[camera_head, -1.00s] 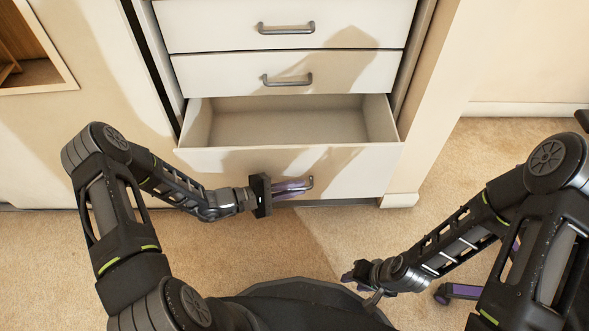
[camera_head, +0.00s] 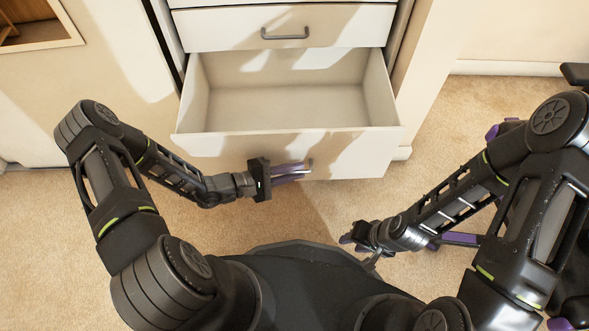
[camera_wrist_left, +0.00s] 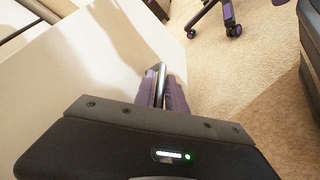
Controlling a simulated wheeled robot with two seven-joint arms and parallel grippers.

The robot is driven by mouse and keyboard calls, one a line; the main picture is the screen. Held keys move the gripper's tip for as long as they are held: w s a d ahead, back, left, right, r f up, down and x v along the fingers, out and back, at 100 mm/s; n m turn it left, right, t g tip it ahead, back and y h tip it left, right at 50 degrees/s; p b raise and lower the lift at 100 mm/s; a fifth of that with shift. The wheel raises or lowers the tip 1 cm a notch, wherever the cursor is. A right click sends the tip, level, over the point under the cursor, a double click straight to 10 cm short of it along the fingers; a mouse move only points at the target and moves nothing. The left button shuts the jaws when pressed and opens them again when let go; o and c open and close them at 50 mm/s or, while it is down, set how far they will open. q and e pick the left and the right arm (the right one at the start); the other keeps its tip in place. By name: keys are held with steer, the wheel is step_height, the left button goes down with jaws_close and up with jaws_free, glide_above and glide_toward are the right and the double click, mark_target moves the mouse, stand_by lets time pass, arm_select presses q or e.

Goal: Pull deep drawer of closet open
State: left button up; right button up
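The deep bottom drawer (camera_head: 225,145) of the white closet stands well out, and its empty inside shows in the head view. My left gripper (camera_head: 294,172) is at the drawer front, with its purple fingers closed around the metal handle. In the left wrist view the handle (camera_wrist_left: 161,75) runs between the two fingers (camera_wrist_left: 162,92), against the white drawer front (camera_wrist_left: 95,50). Most of the handle is hidden by the fingers. My right gripper (camera_head: 352,238) hangs low over the carpet, away from the drawer; its finger gap is not clear.
Above is a shut drawer (camera_head: 285,32) with a bar handle. An open wooden shelf niche (camera_head: 35,25) is at upper left. Purple-and-black chair legs (camera_wrist_left: 228,15) stand on the carpet at right. Carpet between the drawer and my base is narrow.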

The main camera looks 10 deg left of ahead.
arm_select(q)
steer(key=o, duration=0.3)
steer(key=p+v, duration=0.2)
steer(key=v, duration=0.5)
steer(key=shift+s+a, duration=0.2)
steer(key=shift+a, duration=0.1)
stand_by(0.4)
